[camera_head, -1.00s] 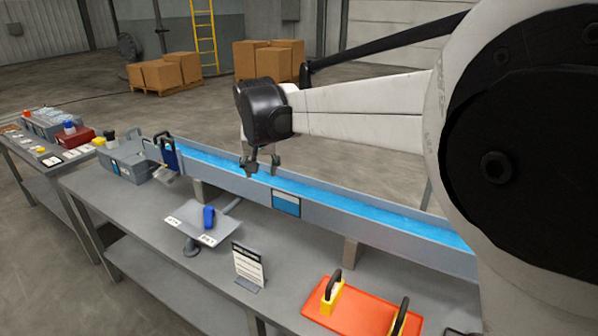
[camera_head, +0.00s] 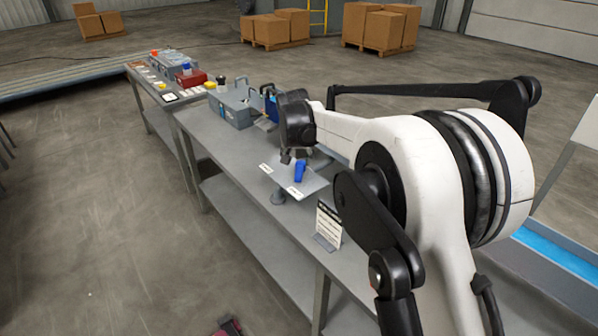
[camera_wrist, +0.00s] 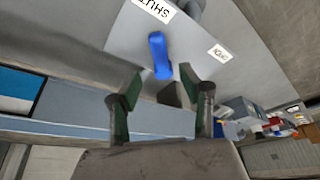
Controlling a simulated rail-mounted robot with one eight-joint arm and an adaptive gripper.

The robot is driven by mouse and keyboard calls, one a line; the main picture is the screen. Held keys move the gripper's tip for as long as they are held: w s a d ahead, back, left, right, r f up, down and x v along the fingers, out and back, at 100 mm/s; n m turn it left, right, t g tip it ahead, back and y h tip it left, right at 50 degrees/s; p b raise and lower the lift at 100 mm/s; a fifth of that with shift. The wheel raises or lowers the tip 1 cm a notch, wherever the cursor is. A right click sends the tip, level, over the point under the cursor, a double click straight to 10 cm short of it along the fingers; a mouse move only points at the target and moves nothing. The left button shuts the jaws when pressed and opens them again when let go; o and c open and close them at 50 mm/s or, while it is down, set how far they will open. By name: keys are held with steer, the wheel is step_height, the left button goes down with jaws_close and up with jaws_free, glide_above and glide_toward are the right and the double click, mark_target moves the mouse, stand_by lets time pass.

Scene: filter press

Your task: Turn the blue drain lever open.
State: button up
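The blue drain lever (camera_head: 300,171) stands on a grey plate (camera_head: 316,185) at the front edge of the bench. In the wrist view the blue lever (camera_wrist: 160,55) lies just beyond the fingertips, roughly in line with the gap between them. One white label reads SHUT (camera_wrist: 154,8); the other label (camera_wrist: 220,53) is too small to read surely. My gripper (camera_wrist: 160,82) is open and empty, its two fingers apart. In the head view my gripper (camera_head: 294,156) is just above and behind the lever. Contact with the lever is not visible.
A white sign (camera_head: 327,222) stands on the bench right of the plate. A grey box (camera_head: 233,106) and a dark blue piece (camera_head: 270,104) are behind left. The trough with a blue strip (camera_head: 560,250) shows at right.

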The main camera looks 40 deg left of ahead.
mark_target(299, 172)
steer(key=x, duration=0.7)
steer(key=shift+w+a+f, duration=0.1)
steer(key=shift+w+f, duration=0.1)
steer(key=shift+f, duration=0.15)
steer(key=shift+c, duration=0.2)
jaws_close()
